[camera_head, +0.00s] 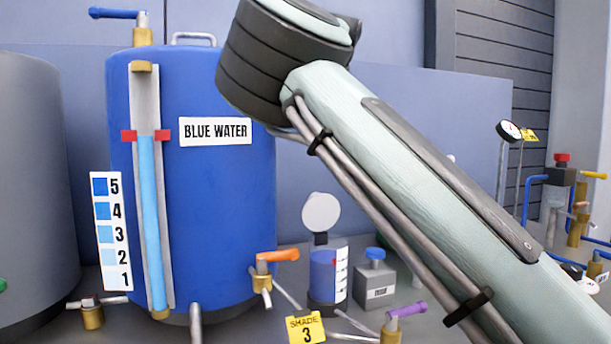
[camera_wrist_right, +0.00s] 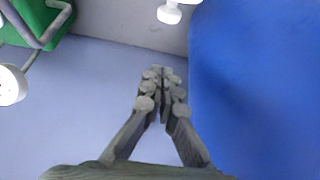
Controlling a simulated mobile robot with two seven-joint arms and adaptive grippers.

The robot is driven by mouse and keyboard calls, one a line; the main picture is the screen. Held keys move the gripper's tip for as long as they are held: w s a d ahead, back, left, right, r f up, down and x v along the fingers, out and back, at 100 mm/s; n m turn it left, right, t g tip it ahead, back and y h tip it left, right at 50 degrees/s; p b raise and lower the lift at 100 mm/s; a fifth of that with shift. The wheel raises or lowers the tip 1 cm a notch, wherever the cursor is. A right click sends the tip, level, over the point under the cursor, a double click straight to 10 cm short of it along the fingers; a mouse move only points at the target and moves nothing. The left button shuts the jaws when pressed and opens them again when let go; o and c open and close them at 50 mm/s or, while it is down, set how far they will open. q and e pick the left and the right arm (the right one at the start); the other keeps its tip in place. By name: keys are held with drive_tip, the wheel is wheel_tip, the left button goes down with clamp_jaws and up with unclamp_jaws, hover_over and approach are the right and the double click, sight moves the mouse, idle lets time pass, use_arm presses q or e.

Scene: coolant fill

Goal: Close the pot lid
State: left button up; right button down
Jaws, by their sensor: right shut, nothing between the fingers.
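In the right wrist view my right gripper (camera_wrist_right: 163,76) is shut and empty, with fingertips together. I cannot make out the pot or lid in that view. My left gripper is not in view.
The large blue tank (camera_head: 215,205) labelled BLUE WATER stands left of the pot. An orange-handled valve (camera_head: 277,257), a purple-handled valve (camera_head: 405,309), a yellow SHADE 3 tag (camera_head: 305,328) and a grey blue-capped container (camera_head: 374,281) surround the pot. A blue surface (camera_wrist_right: 255,90) fills the wrist view's right side.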

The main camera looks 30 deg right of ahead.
sight(318, 209)
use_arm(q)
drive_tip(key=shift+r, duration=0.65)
use_arm(e)
drive_tip(key=shift+w+f, duration=0.15)
drive_tip(key=shift+f, duration=2.15)
drive_tip(key=shift+w+f, duration=0.15)
drive_tip(key=shift+f, duration=2.1)
use_arm(q)
drive_tip(key=shift+b, duration=0.3)
use_arm(e)
drive_tip(key=shift+d, duration=0.1)
